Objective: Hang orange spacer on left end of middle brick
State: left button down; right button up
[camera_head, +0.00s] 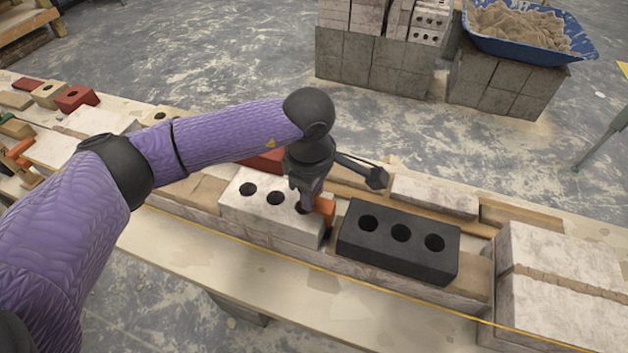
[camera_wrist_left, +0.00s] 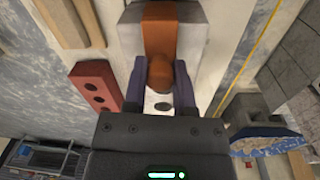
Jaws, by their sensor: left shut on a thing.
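My left gripper (camera_head: 308,200) is shut on the orange spacer (camera_head: 324,209), at the right end of a whitish brick with holes (camera_head: 270,225). A black three-hole brick (camera_head: 395,260) lies just right of it, across a small gap. The spacer is at this gap, partly hidden by the gripper; I cannot tell whether it touches either brick. In the left wrist view the spacer (camera_wrist_left: 160,32) and its rounded knob (camera_wrist_left: 160,72) show between the two fingers, with a pale brick (camera_wrist_left: 192,45) around it. My right gripper is not in view.
A yellow string (camera_head: 380,299) runs along the wall's front. Large pale blocks (camera_head: 560,290) stand at the right end. Red and tan bricks (camera_head: 76,98) lie at the left. A blue sand-filled tub (camera_head: 500,48) and grey block stacks (camera_head: 372,62) stand behind.

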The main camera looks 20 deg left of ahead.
pick_arm(q)
jog(key=shift+f, duration=0.35)
jog(key=shift+f, duration=0.35)
dwell(0.3)
jog(key=shift+c, duration=1.7)
grip_release()
